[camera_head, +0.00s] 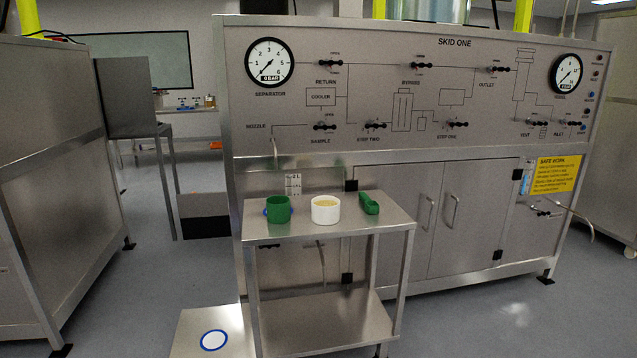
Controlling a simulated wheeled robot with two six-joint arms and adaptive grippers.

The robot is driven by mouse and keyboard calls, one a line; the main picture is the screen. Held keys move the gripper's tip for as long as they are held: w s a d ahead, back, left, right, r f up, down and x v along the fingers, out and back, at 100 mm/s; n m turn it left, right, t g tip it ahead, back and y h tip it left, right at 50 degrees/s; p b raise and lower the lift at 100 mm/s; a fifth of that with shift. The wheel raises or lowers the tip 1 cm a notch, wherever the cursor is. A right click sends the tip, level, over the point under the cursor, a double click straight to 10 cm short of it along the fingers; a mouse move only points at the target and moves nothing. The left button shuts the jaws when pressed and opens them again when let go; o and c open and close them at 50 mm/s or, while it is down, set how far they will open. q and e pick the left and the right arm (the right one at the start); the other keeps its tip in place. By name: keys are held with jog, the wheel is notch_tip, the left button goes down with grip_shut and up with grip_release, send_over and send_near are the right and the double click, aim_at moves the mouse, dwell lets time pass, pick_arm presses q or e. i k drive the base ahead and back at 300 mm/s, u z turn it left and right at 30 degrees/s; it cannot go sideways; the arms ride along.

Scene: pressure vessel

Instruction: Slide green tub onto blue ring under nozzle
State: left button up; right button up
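The green tub (278,210) stands upright on the left part of a small steel table. A bit of blue (265,211) shows at the tub's left side; the tub hides the rest, so I cannot tell how well the two line up. The thin nozzle (275,152) comes down from the panel above and behind the tub, under the label NOZZLE. Another blue ring (213,340) with a white middle lies on a low steel plate at the bottom left. Neither of my grippers is in view.
A white tub (325,210) with pale yellow contents stands right of the green tub. A green scoop (369,204) lies farther right on the steel table (345,232). The skid panel (400,100) with gauges and black valve handles rises behind. The table's front strip is clear.

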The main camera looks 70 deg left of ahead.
aim_at(277, 206)
jog(key=u, duration=0.1)
jog(key=i, duration=0.6)
jog(key=u, duration=0.4)
jog(key=i, duration=1.65)
jog(key=u, duration=1.6)
jog(key=i, duration=0.85)
jog(key=u, duration=1)
